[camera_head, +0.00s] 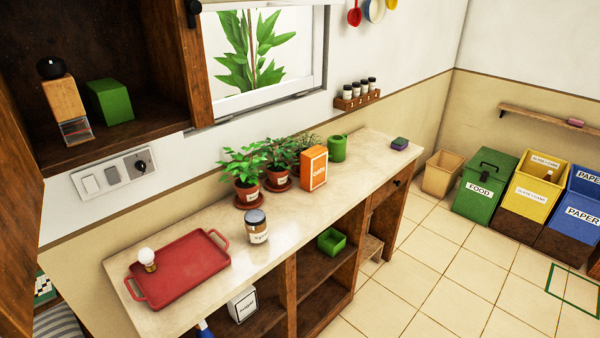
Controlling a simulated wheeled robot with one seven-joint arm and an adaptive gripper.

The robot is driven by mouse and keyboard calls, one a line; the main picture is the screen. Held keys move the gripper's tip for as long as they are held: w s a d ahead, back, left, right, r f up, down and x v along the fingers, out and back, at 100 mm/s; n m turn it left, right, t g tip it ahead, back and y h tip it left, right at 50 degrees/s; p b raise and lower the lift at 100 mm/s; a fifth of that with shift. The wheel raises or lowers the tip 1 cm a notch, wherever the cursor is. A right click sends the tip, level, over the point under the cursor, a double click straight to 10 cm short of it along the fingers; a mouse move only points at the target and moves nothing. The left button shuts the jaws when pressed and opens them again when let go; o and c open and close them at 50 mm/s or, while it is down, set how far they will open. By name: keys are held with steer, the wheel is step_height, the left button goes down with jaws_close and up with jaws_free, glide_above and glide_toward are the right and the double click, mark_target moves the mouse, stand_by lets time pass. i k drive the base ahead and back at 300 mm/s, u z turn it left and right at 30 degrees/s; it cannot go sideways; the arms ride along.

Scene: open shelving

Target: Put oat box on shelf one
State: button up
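An orange box (313,172) with a white label panel stands upright on the counter (200,228), right of the potted plants. Its lettering is small but looks like the oat box. Open shelves (325,285) lie under the counter, with a green open container (331,240) on an upper one and a white labelled box (242,304) further left. No number marking a shelf as one is readable. My gripper is not in view.
The counter also holds a red tray (186,268) with a light bulb, a labelled jar (256,226), potted plants (246,178) and a green canister (338,148). An open wall cupboard (140,140) is upper left.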

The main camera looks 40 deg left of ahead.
mark_target(159, 114)
steer(key=u, duration=1.25)
